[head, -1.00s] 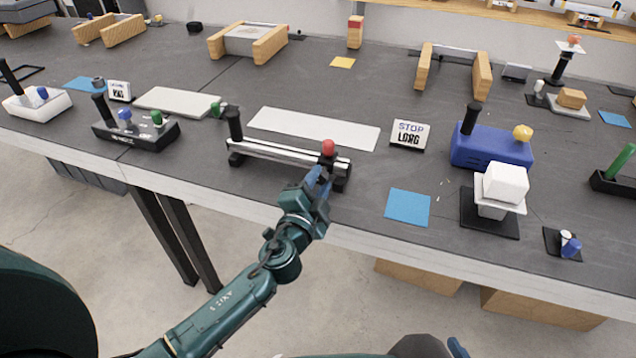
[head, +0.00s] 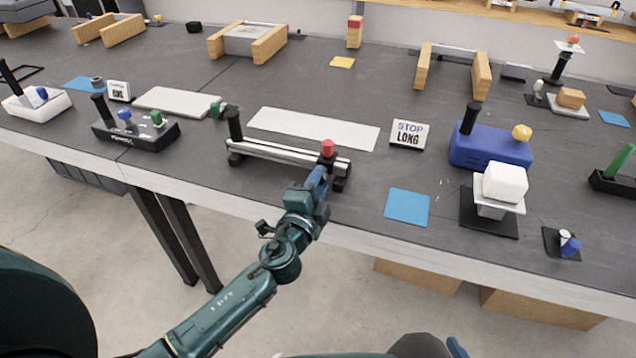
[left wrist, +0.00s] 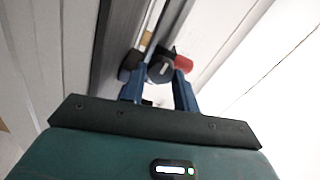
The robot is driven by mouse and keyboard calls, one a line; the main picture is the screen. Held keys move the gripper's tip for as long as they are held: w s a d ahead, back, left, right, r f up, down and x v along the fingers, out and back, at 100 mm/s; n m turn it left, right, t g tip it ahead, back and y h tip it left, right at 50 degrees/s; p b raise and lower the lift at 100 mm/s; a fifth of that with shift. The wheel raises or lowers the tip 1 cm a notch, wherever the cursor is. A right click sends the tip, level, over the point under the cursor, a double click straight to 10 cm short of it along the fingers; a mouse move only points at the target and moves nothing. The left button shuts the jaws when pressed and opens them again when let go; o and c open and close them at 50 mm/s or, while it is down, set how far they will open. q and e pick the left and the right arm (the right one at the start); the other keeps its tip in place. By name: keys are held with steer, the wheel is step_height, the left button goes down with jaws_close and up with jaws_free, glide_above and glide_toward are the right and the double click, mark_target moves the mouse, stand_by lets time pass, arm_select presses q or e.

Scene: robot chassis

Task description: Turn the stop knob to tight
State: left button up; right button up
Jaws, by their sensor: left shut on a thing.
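A rail device with two silver bars (head: 285,154) stands near the front edge of the table. At its right end is a black stop carriage with a red-topped post (head: 327,148). A dark round stop knob (left wrist: 161,70) faces me in the left wrist view. My left gripper (head: 320,178) reaches it from the front, and its blue fingers are shut on the knob from both sides. The red top (left wrist: 183,63) shows just beyond the right finger. In the head view the gripper hides the knob, so its turn angle cannot be told.
A "STOP LONG" sign (head: 409,134) stands right of the rail. A white strip (head: 315,128) lies behind it. A blue square (head: 407,207) and a blue box (head: 490,147) lie to the right. A blue tip (head: 457,348), perhaps of my right gripper, shows at the bottom edge.

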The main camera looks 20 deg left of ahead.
arm_select(q)
steer(key=o, duration=1)
steer(key=s, duration=0.4)
steer(key=s+b, duration=0.1)
steer(key=s, duration=0.3)
steer(key=s+b, duration=0.1)
steer(key=s, duration=0.4)
steer(key=shift+s+a, duration=0.1)
steer(key=shift+a, duration=0.15)
arm_select(e)
steer(key=shift+s+d+r+t, duration=0.2)
steer(key=shift+d+r+t, duration=0.05)
steer(key=shift+d+t, duration=0.25)
arm_select(q)
steer(key=shift+r, duration=0.1)
